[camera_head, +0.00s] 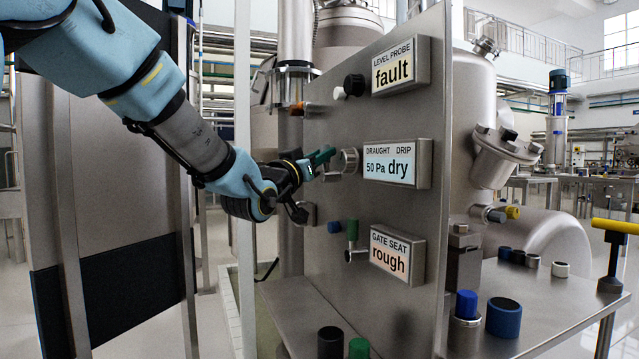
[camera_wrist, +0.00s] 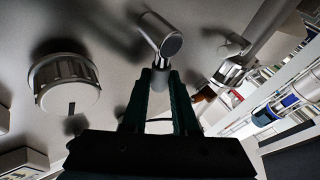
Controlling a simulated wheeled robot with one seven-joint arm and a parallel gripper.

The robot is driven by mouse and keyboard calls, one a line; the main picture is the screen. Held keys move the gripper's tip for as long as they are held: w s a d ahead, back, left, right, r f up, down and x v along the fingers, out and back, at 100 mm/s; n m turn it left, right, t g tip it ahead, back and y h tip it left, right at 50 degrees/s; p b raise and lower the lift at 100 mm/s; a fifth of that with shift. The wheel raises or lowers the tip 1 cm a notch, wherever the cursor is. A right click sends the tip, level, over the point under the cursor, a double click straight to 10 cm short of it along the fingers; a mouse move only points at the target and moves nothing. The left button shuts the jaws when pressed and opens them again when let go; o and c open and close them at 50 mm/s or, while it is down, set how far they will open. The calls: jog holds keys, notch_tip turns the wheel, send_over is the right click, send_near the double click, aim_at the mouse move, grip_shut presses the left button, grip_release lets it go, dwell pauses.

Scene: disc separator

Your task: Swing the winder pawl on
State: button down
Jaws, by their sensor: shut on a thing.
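In the wrist view a short silver lever with a round end face, seemingly the winder pawl (camera_wrist: 170,44), stands out from the grey panel. Its slim lower end lies between the tips of my gripper (camera_wrist: 160,82), whose two dark green fingers close on it. No label for the lever shows. In the head view my gripper (camera_head: 322,158) reaches in from the left to the panel's face, at the height of the draught drip sign. The fingers and wrist hide the lever there.
A knurled knob (camera_head: 347,161) is close beside my fingertips; it also shows in the wrist view (camera_wrist: 66,82). The upright steel panel (camera_head: 340,120) carries a draught drip sign (camera_head: 397,163) reading 50 Pa dry, plus several small knobs. A metal shelf (camera_head: 300,300) lies below.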

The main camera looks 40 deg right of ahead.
jog(key=shift+s+a+f+m+g+h+b, duration=0.15)
jog(key=shift+m+g+h+b, duration=0.15)
jog(key=shift+m+b, duration=0.35)
jog(key=shift+s+d+f+m+g+h+b, duration=0.1)
jog(key=shift+s+m+g+h+b, duration=0.2)
jog(key=shift+b, duration=0.6)
jog(key=shift+w+r, duration=0.1)
jog(key=c, duration=1)
grip_release()
jog(key=shift+a, duration=0.1)
jog(key=b+v, duration=0.1)
jog(key=v, duration=0.9)
jog(key=shift+a, duration=0.35)
